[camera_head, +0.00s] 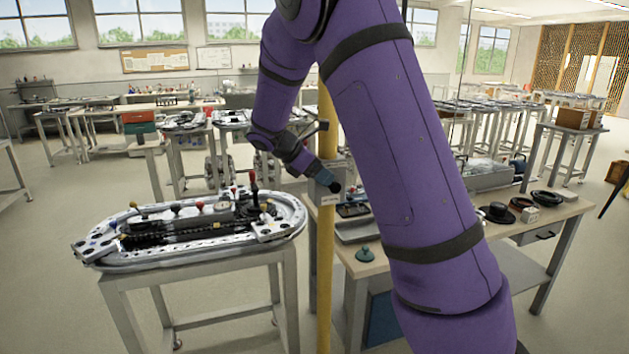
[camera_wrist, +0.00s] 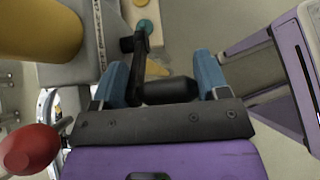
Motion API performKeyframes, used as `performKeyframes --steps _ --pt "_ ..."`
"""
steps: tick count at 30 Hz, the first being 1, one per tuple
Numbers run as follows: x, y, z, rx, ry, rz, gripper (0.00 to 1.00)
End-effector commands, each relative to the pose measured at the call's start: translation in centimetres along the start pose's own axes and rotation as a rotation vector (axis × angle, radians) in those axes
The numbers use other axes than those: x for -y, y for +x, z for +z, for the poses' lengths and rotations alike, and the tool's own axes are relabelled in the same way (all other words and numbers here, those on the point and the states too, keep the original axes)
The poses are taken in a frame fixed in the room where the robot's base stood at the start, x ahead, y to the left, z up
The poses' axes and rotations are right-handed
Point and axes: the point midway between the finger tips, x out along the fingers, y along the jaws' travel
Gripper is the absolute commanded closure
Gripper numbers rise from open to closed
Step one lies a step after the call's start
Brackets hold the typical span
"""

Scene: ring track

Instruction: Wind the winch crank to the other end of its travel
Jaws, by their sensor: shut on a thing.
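The winch shows in the head view as a small grey box (camera_head: 318,193) beside the yellow post, above the near edge of the right-hand bench. My gripper (camera_head: 329,181) is at the box, its blue fingers beside a dark knob. In the wrist view my gripper (camera_wrist: 160,65) has its two blue fingers on either side of the crank's black handle (camera_wrist: 170,91) and is shut on it. The handle lies crosswise between the fingers. The black crank arm (camera_wrist: 141,40) runs from the handle's left end toward the top of the picture. My arm hides part of the bench.
The yellow post (camera_head: 326,255) stands close to my gripper. A table with an oval track (camera_head: 150,255) and upright levers stands on the left. The right-hand bench (camera_head: 375,262) holds trays and black round parts. A red ball (camera_wrist: 28,150) shows in the wrist view. Floor at left is clear.

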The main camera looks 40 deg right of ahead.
Motion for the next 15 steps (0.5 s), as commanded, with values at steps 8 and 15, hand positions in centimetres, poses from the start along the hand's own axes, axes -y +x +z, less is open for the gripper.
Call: performKeyframes --steps 8,15 --pt "0.6 1.1 2.4 -0.26 0.005 -0.02 0.74" --pt "0.6 2.0 3.7 -0.448 0.006 -0.021 0.74"
